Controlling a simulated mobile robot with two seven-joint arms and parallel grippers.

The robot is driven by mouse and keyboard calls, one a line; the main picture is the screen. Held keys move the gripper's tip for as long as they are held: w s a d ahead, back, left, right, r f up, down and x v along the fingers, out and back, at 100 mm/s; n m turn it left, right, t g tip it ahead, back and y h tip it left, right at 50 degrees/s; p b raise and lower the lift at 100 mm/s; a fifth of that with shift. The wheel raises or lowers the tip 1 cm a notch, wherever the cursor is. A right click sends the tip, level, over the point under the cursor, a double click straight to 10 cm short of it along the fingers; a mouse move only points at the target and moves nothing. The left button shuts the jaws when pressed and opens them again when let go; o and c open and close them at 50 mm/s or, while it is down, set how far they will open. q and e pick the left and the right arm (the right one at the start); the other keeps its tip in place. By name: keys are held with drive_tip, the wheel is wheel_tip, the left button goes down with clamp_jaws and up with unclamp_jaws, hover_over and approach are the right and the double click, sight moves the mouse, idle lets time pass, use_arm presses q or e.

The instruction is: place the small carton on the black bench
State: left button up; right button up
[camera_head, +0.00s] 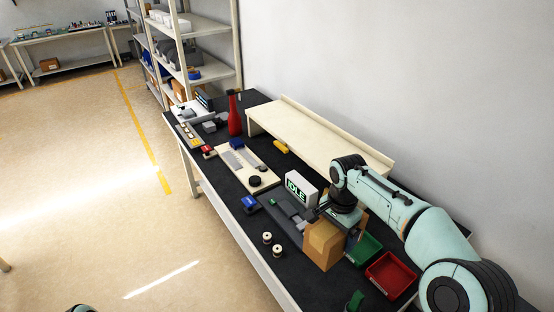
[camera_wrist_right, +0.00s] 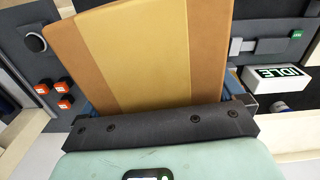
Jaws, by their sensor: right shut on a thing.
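The small carton (camera_head: 322,245) is a brown box with a lighter tape band, over the front right part of the black bench (camera_head: 318,287). My right gripper (camera_head: 340,217) is shut on the carton from above. In the right wrist view the carton (camera_wrist_right: 150,52) fills the space between the fingers (camera_wrist_right: 160,97). The carton looks upright and low over the bench; I cannot tell whether its base touches the top. My left gripper is not in view; only a small piece of my body shows at the bottom left edge.
A green bin (camera_head: 364,249) and a red bin (camera_head: 390,275) stand right of the carton. A white IDLE display (camera_head: 300,188) is behind it. Two small spools (camera_head: 272,244) lie to its left. A cream raised shelf (camera_head: 315,140) runs along the wall. Bare bench shows in front.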

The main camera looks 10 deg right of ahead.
drive_tip(key=shift+s+d+r+m, duration=0.1)
drive_tip(key=shift+d+r+m, duration=0.1)
drive_tip(key=shift+r+m, duration=0.4)
drive_tip(key=shift+f+b, duration=0.9)
drive_tip(key=shift+f, duration=9.1)
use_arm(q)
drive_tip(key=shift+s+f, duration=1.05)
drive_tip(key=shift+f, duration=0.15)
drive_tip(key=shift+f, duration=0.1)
use_arm(e)
drive_tip(key=shift+f, duration=0.1)
